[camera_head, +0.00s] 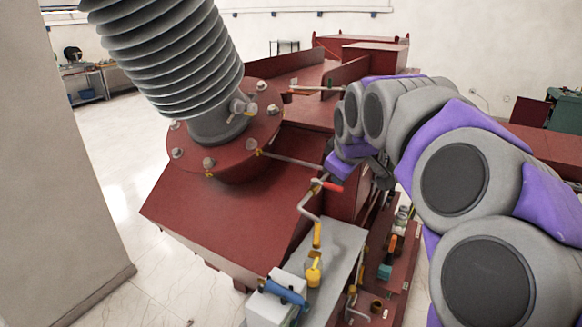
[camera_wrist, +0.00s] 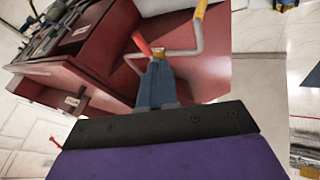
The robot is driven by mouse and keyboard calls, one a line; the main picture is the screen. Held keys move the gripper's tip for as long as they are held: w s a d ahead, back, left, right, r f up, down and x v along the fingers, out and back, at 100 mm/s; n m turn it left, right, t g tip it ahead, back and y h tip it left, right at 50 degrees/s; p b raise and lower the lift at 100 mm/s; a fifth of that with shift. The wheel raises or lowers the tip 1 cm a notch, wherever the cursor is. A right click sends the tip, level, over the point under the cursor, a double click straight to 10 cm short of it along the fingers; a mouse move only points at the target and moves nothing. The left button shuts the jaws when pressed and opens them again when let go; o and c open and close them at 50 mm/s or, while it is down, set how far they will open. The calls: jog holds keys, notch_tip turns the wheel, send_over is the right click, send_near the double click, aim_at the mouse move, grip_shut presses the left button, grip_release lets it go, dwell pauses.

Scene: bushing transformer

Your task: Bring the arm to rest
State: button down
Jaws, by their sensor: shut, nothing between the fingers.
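My arm, purple and grey, is folded on the right of the head view, with its wrist over the red transformer (camera_head: 220,225). My gripper (camera_wrist: 158,66) shows in the wrist view as two blue-grey fingers shut together with nothing between them. The fingertips are just below a brass valve (camera_wrist: 172,52) with a red handle (camera_wrist: 142,43), on a bent grey pipe; I cannot tell whether they touch it. The red handle also shows in the head view (camera_head: 327,185), close to my wrist. The fingers are hard to make out there.
A ribbed grey bushing (camera_head: 170,60) rises from a bolted red flange (camera_head: 260,125). A grey shelf (camera_head: 335,262) holds a white box with a blue object and a yellow item (camera_head: 313,270). A pillar (camera_head: 80,170) stands left; pale floor lies between.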

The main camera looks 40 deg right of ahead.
jog(key=s+a+f+g+y+b, duration=0.2)
jog(key=a+f+b, duration=0.3)
jog(key=a+f, duration=0.55)
jog(key=s+a+f+g+y+b, duration=0.1)
jog(key=s+a+f+b, duration=0.25)
jog(key=a+f, duration=0.7)
jog(key=s+a+f+m+g+b, duration=0.2)
jog(key=s+a+f+g+b, duration=0.2)
jog(key=s+a+f+b, duration=0.4)
jog(key=s+a+f, duration=0.3)
jog(key=s+f, duration=0.4)
jog(key=s, duration=0.1)
jog(key=shift+a+f+y, duration=0.25)
jog(key=shift+a+y, duration=0.05)
jog(key=shift+y, duration=0.1)
